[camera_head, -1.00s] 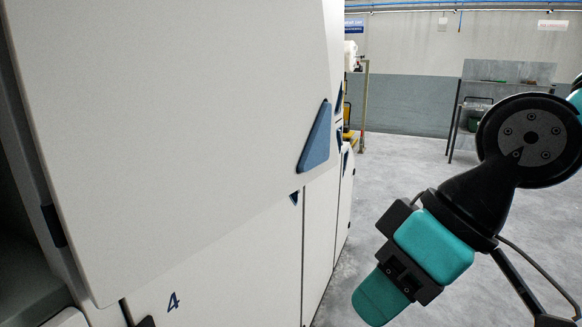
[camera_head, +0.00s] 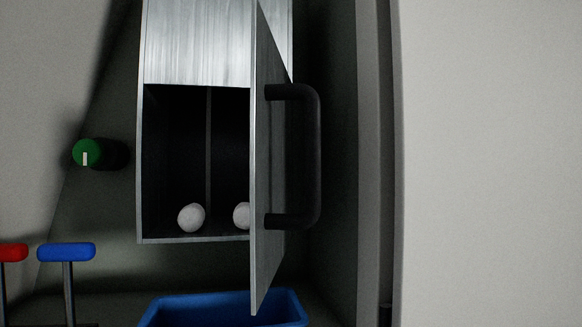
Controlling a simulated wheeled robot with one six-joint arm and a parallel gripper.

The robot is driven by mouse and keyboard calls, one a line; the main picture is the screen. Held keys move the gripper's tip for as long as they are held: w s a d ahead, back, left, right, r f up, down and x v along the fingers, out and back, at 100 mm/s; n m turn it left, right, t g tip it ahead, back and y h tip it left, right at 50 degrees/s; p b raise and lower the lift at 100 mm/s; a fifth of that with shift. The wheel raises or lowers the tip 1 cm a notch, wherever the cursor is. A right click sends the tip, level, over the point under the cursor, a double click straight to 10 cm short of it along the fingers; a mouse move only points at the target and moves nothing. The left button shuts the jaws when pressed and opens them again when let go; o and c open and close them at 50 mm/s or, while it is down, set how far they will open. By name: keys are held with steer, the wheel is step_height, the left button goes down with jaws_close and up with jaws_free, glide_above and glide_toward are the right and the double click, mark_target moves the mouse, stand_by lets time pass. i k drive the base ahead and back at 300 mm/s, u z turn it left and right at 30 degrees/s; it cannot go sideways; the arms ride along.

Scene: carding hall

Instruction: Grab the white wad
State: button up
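Two round whitish wads lie on the floor of an open metal box. The left wad (camera_head: 191,217) shows whole. The right wad (camera_head: 242,215) is partly hidden behind the edge of the box's door. The metal box (camera_head: 196,45) has a dark inside with a thin upright line at its back. Its door (camera_head: 265,160) stands open toward me, with a black bar handle (camera_head: 316,155) on its right face. My gripper is not in view, so its state and its place relative to the wads do not show.
A green knob (camera_head: 86,153) sits left of the box. A blue handle (camera_head: 66,252) and a red handle (camera_head: 12,252) stand at lower left. A blue bin (camera_head: 222,310) is below the box. A pale panel (camera_head: 490,160) fills the right side.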

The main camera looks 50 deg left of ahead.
mark_target(191, 217)
steer(key=u, duration=2.15)
steer(key=k, duration=0.5)
steer(key=z, duration=0.25)
steer(key=i, duration=0.45)
steer(key=u, duration=0.2)
